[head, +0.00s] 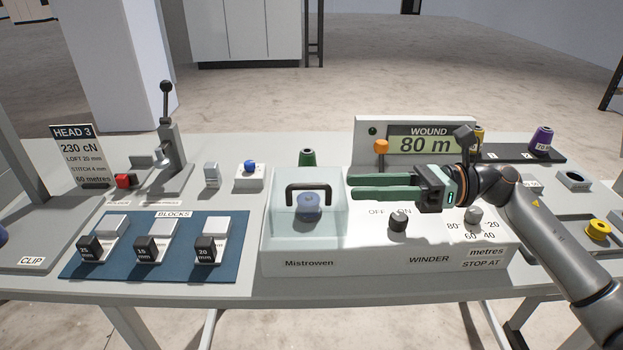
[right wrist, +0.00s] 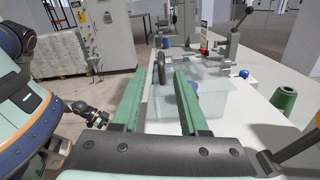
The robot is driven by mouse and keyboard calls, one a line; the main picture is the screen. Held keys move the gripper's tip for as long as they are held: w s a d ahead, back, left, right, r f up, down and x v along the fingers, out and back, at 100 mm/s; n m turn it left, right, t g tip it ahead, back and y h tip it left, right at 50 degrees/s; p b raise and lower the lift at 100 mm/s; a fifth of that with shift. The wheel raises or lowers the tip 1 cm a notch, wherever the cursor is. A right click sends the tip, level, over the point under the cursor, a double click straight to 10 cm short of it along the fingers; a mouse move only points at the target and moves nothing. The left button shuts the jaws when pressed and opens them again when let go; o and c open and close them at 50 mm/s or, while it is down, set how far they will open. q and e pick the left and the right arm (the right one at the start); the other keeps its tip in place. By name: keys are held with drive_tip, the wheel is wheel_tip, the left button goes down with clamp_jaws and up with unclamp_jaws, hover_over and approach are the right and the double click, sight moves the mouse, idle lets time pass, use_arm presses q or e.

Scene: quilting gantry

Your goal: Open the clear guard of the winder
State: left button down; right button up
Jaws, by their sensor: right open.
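The winder (head: 330,268) is a white box on the table. Its clear guard (head: 275,225) is down over a blue bobbin (head: 308,208), with a black bar handle (head: 308,186) on top. The guard also shows ahead of the fingers in the right wrist view (right wrist: 215,105), with the dark handle (right wrist: 161,68) seen between the fingertips. My right gripper (head: 352,187) is open and empty, its green fingers pointing left. In the head view the fingertips are at the guard's right edge; I cannot tell if they touch it.
The OFF/ON knob (head: 398,221) and the stop-at knob (head: 473,215) are on the winder under my right arm. Behind are a green cone (head: 307,157), an orange-topped post (head: 381,147) and the display (head: 424,145). Left is a blue blocks mat (head: 140,270).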

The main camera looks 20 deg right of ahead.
sight(313, 188)
drive_tip(key=p+x, duration=0.1)
drive_tip(key=x, duration=0.7)
drive_tip(key=shift+w+a+p, duration=0.1)
drive_tip(key=shift+a+p, duration=0.05)
drive_tip(key=shift+p, duration=0.15)
clamp_jaws()
drive_tip(key=shift+f, duration=0.1)
idle(0.9)
